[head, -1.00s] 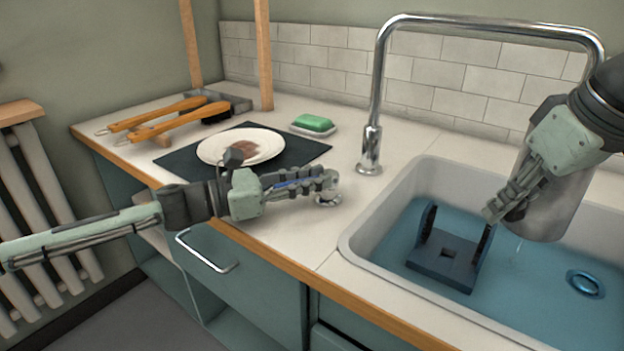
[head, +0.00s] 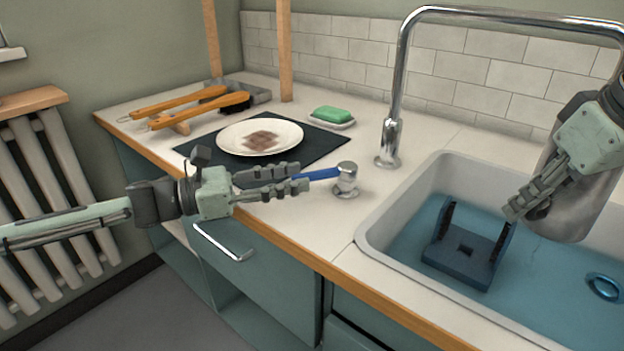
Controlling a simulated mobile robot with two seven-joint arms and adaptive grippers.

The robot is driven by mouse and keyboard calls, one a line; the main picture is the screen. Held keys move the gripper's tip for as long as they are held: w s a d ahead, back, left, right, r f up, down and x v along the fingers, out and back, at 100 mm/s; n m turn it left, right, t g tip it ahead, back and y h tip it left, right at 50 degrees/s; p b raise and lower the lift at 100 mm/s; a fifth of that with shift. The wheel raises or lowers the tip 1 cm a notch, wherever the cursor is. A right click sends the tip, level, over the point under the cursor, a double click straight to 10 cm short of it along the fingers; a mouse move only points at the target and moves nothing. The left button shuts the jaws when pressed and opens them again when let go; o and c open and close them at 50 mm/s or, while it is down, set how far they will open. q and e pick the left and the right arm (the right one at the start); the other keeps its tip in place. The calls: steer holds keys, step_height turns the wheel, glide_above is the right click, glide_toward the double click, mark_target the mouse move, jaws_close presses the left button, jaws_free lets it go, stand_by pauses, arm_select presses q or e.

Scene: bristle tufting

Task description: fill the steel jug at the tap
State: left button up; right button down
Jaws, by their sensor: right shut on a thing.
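The steel jug (head: 583,195) is over the sink (head: 402,201) at the right edge, upright or slightly tilted. My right gripper (head: 512,212) is shut on it from the front left, hiding part of it. The tap (head: 399,100) arches over from the counter; its spout end is out of view. A faint thin line shows below the jug; I cannot tell whether it is running water. The blue lever (head: 322,173) sticks out left from a chrome knob (head: 347,175) on the counter. My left gripper (head: 304,177) is open, its fingertips around or beside the lever's end.
Blue water, a dark blue bracket (head: 466,268) and a blue ring (head: 604,287) are in the sink. A stained plate (head: 232,141) on a dark mat (head: 192,150), green soap (head: 332,113) and wooden-handled brushes (head: 180,104) stand left of the tap.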

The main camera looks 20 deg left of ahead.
arm_select(q)
steer(key=v, duration=0.3)
steer(key=shift+s+a, duration=0.1)
steer(key=shift+a, duration=0.05)
steer(key=shift+s+a, duration=0.3)
steer(key=shift+a, duration=0.05)
steer(key=shift+r, duration=0.1)
steer(key=shift+c, duration=0.3)
